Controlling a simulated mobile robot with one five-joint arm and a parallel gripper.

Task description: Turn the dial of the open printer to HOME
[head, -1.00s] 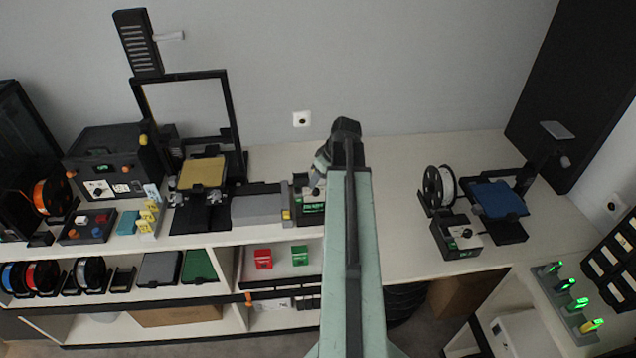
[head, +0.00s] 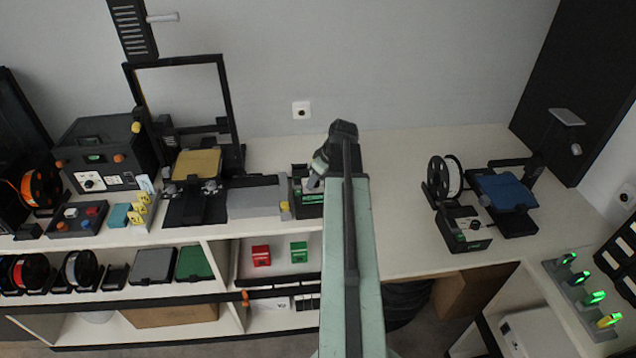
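An open-frame printer with a yellow bed (head: 196,164) and a tall black gantry stands on the left part of the white counter. A small control box (head: 308,209) with a green display sits right of its grey block; its upper face is largely hidden. A second open-frame printer with a blue bed (head: 502,191) stands at right. Its control box (head: 468,234) shows a dark dial on a pale panel; the dial's marks are too small to read. My gripper (head: 318,176) is at the first control box, partly hidden by my arm. Whether its fingers are open, or touch anything, I cannot tell.
A boxy black machine (head: 103,157) with a dial stands at far left, near a button box (head: 77,219). A white spool (head: 446,180) stands beside the blue-bed printer. The counter (head: 403,167) between my arm and that spool is clear.

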